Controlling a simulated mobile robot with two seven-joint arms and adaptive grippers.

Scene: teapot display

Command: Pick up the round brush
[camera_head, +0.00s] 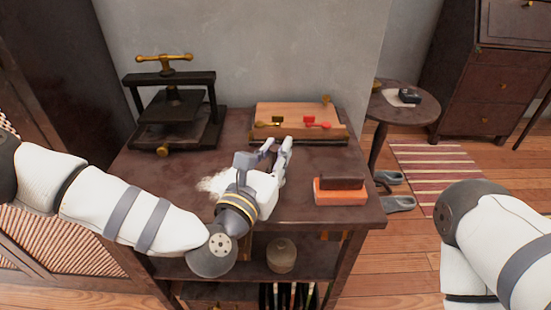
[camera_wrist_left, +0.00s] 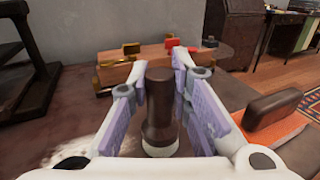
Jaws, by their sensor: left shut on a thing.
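The round brush (camera_wrist_left: 160,112) stands between the fingers of my left gripper (camera_head: 278,147) in the left wrist view. Its dark brown handle points up, and a pale part shows at its lower end. My left gripper is shut on it, over the dark table (camera_head: 165,182). In the head view, my gripper mostly hides the brush. How far its lower end is from the tabletop cannot be told. My right arm shows at the lower right of the head view, but its gripper is outside the picture.
A white fluffy tuft (camera_head: 212,183) lies left of my left gripper. A black press (camera_head: 172,108) stands at the back left. A wooden box (camera_head: 296,116) with small red and brass items is behind. A brown-topped block on orange (camera_head: 340,196) lies at the right.

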